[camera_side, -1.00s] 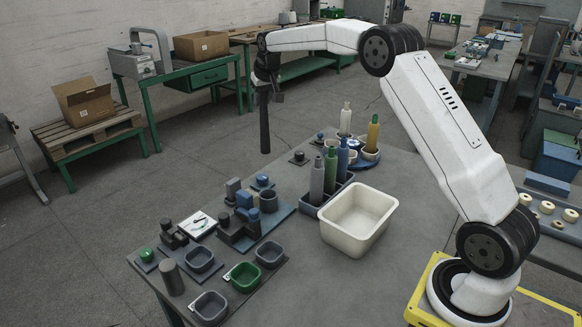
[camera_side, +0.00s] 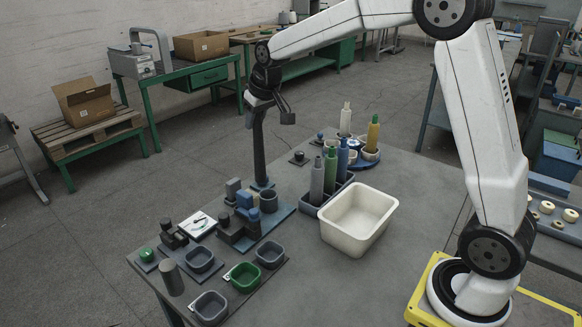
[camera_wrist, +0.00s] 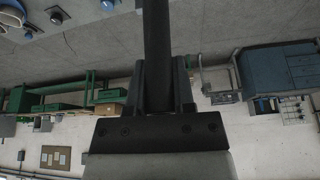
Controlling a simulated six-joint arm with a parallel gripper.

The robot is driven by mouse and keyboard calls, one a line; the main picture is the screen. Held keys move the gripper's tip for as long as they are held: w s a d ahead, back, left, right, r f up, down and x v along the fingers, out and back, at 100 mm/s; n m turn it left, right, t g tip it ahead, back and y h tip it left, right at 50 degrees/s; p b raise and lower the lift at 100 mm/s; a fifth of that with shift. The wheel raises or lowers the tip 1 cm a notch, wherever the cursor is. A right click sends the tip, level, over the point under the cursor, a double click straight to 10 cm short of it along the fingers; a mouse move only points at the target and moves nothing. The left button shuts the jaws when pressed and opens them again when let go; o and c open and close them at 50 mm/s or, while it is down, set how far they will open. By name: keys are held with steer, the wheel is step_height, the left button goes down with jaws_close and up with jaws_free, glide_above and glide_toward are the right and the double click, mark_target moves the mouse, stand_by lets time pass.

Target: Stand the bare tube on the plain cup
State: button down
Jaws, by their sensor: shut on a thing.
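My gripper (camera_side: 259,106) is shut on the upper end of a long, dark bare tube (camera_side: 260,145), which hangs nearly upright. In the wrist view the tube (camera_wrist: 158,50) runs between the two fingers (camera_wrist: 160,90). The tube's lower end is at the far end of the blue-grey machine plate, over the place of a small blue knob that it now hides. I cannot tell whether it touches there. A dark round cup (camera_side: 268,201) stands just in front of the lower end, apart from the tube in the picture. Which holder is the plain cup is unclear.
Grey, green and blue tubes stand in a dark tray (camera_side: 309,208) to the right, beside a cream bin (camera_side: 334,238). White and yellow tubes (camera_side: 373,133) stand behind. Small grey bins (camera_side: 269,255) and a green one (camera_side: 243,277) lie at the front left. Blocks crowd the plate.

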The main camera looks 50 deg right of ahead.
steer(key=s+a+n, duration=0.1)
steer(key=s+a, duration=0.3)
steer(key=s, duration=0.2)
step_height(320, 180, down, 14)
steer(key=shift+w, duration=0.15)
stand_by(0.3)
steer(key=shift+a+f, duration=0.1)
steer(key=shift+f, duration=0.1)
steer(key=shift+f, duration=4.45)
stand_by(0.9)
steer(key=shift+c, duration=1.9)
jaws_free()
